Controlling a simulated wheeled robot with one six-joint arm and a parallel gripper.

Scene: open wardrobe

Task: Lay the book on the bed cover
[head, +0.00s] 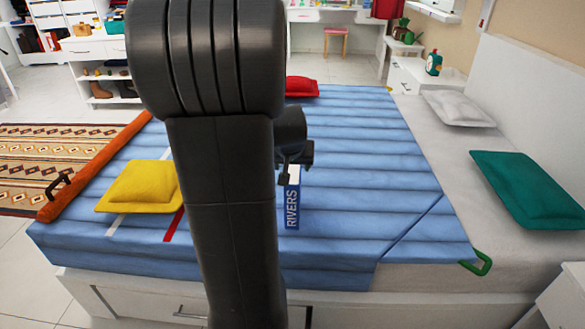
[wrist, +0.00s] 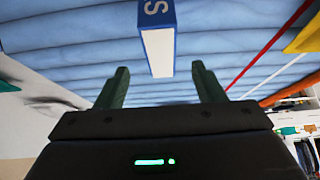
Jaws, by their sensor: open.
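The book (head: 292,207), with a blue spine lettered RIVERS, is over the blue bed cover (head: 350,150) near the middle of the bed. It looks upright, spine towards the head camera and white page end up. I cannot tell whether its lower end touches the cover. My gripper (head: 296,169) is at its top end, partly hidden by my arm. In the wrist view the fingers of my gripper (wrist: 159,72) are spread apart. The book (wrist: 157,45) shows between and just beyond the fingertips, with gaps at both sides.
A yellow pillow (head: 142,187) and orange bolster (head: 95,170) lie on the left, a red pillow (head: 301,87) at the back. Green (head: 527,187) and white (head: 458,107) pillows lie on the right. The cover right of the book is clear.

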